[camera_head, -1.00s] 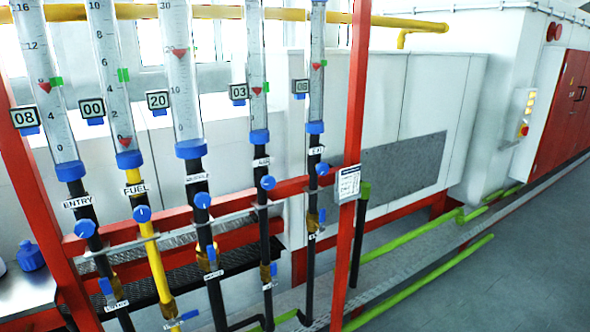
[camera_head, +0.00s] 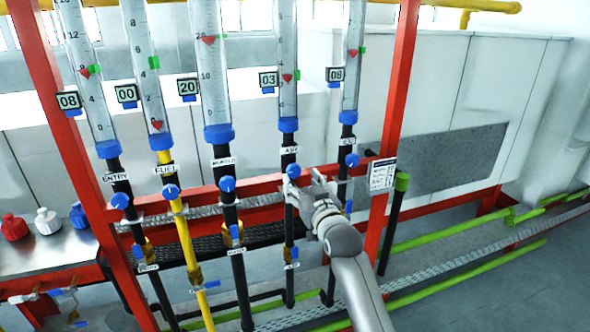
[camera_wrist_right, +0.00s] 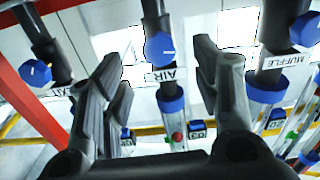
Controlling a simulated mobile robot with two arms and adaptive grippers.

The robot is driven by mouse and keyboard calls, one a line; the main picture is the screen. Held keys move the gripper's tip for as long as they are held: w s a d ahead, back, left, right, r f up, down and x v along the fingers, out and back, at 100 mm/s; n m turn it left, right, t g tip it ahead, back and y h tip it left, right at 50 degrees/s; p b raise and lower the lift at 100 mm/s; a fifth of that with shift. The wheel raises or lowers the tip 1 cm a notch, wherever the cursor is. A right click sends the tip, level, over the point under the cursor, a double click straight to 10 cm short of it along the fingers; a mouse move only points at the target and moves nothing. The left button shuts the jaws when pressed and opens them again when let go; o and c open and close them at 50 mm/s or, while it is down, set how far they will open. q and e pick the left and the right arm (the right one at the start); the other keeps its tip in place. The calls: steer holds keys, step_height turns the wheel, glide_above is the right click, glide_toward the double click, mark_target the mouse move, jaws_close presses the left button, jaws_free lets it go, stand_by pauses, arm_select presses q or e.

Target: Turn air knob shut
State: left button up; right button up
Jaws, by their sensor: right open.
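The blue air knob (camera_head: 293,170) sits on the black pipe under the AIR label and its gauge tube, fourth from the left. In the right wrist view the air knob (camera_wrist_right: 159,46) shows a white mark and lies between the two fingers, near the AIR label (camera_wrist_right: 166,75). My right gripper (camera_wrist_right: 158,62) is open, its dark fingers on either side of the knob with gaps visible; I cannot tell how deep the knob sits between them. In the head view my right gripper (camera_head: 308,178) reaches in from the lower right, beside the knob. My left gripper is out of view.
The muffle knob (camera_head: 227,184) and exit knob (camera_head: 352,160) flank the air knob closely. The fuel knob (camera_head: 171,191) and entry knob (camera_head: 120,200) are farther left. A red post (camera_head: 392,120) stands right of the pipes. Jars stand on a metal table (camera_head: 62,248) at left.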

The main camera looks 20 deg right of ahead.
mark_target(295, 172)
steer(key=shift+w+p, duration=0.6)
steer(key=shift+w, duration=2.65)
steer(key=c, duration=1.1)
